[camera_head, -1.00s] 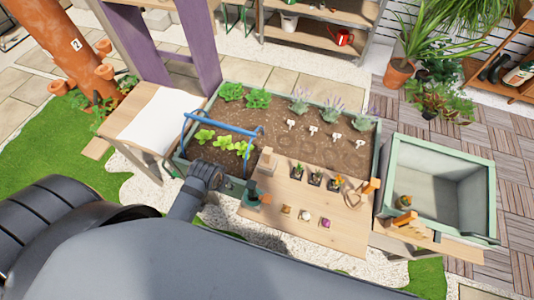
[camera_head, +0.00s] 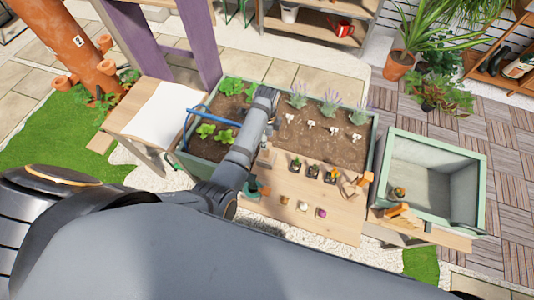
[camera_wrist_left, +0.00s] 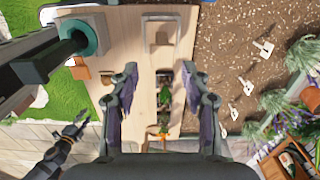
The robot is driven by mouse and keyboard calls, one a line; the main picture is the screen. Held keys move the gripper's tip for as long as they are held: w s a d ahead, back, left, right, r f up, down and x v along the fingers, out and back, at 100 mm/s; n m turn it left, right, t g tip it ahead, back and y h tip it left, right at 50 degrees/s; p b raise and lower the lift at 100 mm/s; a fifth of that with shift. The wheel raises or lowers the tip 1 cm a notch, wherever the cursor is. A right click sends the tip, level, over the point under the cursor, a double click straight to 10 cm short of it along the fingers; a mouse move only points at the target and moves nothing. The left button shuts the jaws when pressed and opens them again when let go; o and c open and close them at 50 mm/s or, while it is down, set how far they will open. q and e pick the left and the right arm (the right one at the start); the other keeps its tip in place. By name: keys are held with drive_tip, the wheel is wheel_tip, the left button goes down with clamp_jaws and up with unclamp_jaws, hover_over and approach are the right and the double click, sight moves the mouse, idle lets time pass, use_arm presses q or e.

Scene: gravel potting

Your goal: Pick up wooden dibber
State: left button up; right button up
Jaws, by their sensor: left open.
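My left arm reaches over the wooden work board (camera_head: 330,225) and the planter; its end (camera_head: 264,100) shows in the head view, with the fingers not clear. In the left wrist view my left gripper (camera_wrist_left: 160,75) is open and empty, high above the board, with a row of small dark pots with plants (camera_wrist_left: 165,95) seen below between its fingers. The wooden dibber cannot be told for certain; a small wooden piece (camera_head: 350,188) lies at the board's right side. A dark, gripper-like shape (camera_wrist_left: 78,128), probably my right gripper, shows at lower left of the wrist view.
A soil planter with seedlings and white labels (camera_head: 311,124) lies behind. A white-topped table (camera_head: 155,115) is at the left.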

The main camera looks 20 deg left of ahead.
sight(267, 151)
use_arm(q)
drive_tip(key=shift+w+d, duration=0.1)
drive_tip(key=shift+w, duration=0.05)
wheel_tip(267, 151, down, 4)
drive_tip(key=shift+f, duration=1.1)
drive_tip(key=f+b, duration=0.4)
drive_tip(key=shift+a+f+b, duration=0.2)
drive_tip(key=shift+f+b, duration=0.15)
drive_tip(key=shift+r, duration=0.2)
drive_tip(key=shift+c, duration=0.4)
drive_tip(key=c, duration=0.5)
clamp_jaws()
